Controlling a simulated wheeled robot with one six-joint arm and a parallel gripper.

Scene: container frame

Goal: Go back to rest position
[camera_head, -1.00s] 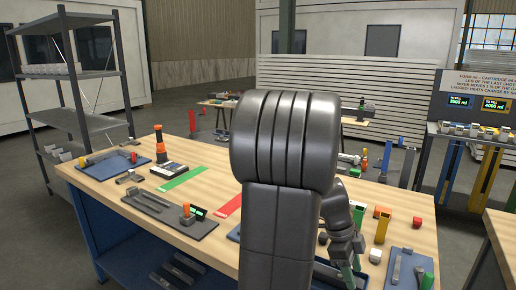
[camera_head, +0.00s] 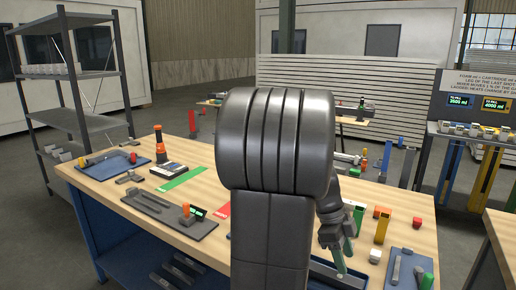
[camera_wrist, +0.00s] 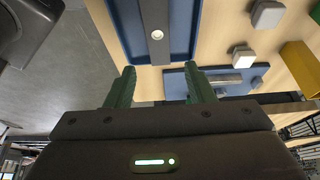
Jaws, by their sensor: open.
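My gripper (camera_wrist: 160,88) shows in the wrist view with its two green fingers spread apart and nothing between them. In the head view my gripper (camera_head: 345,256) is partly hidden behind my arm, above the right part of the wooden workbench (camera_head: 225,165). A blue tray (camera_wrist: 197,40) with a grey bar (camera_wrist: 156,22) in it lies beyond the fingertips in the wrist view. The tray's rim also shows below my gripper in the head view (camera_head: 325,270).
A dark mat (camera_head: 408,285) with grey parts and a green piece lies at the bench's right. A yellow block (camera_head: 382,228) and small red and orange blocks stand nearby. A shelf rack (camera_head: 85,75) stands at the left. My arm hides the bench's middle.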

